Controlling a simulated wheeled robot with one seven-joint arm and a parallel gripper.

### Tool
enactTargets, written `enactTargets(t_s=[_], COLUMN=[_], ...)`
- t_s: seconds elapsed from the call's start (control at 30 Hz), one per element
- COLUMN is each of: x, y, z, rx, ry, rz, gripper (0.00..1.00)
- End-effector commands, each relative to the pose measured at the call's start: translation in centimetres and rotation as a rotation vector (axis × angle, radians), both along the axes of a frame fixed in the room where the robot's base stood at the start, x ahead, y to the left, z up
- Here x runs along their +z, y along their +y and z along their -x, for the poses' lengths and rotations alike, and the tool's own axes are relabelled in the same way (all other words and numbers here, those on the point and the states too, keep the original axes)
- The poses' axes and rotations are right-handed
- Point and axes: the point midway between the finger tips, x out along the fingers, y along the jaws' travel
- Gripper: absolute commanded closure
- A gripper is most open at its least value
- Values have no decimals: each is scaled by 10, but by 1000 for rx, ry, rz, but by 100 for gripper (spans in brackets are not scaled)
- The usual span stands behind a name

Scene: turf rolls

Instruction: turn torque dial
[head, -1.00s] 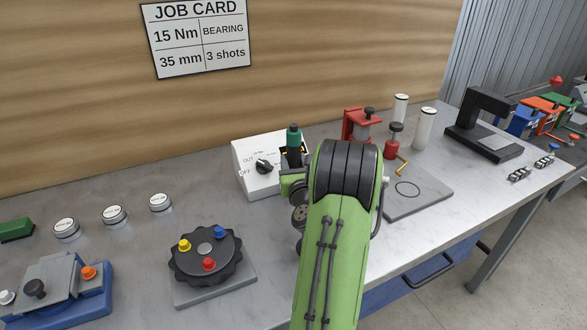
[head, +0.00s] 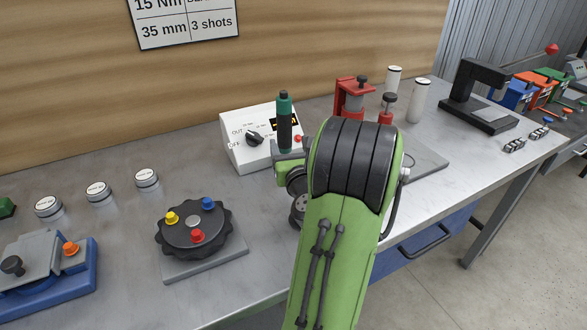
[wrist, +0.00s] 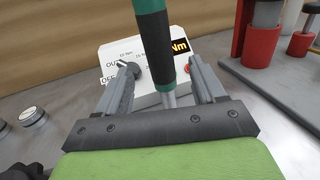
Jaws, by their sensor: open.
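A white control box (head: 265,158) stands on the bench against the wooden wall. Its black dial (head: 254,138) sits on the front face near printed OUT and OFF labels, and shows in the wrist view (wrist: 130,70) beside my left finger. A driver with a green and black handle (head: 285,122) stands upright in front of the box. In the wrist view the driver (wrist: 157,45) appears between my spread fingers and covers part of the display (wrist: 180,48). My gripper (wrist: 162,75) is open in front of the box. My arm hides much of it in the head view.
Right of the box stand a red press (head: 352,98) and white cylinders (head: 419,101). A black rotary plate with coloured knobs (head: 193,228) and round white tins (head: 147,179) are at left. Bare bench lies between the rotary plate and the box.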

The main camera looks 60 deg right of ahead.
Motion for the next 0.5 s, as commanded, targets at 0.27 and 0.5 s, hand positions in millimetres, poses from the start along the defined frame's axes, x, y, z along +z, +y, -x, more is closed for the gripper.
enactTargets(t_s=[0.27,0.5], x=[-5,-2], y=[30,38], z=[25,36], rx=[12,1], ry=[1,1], rz=[19,5], gripper=[31,31])
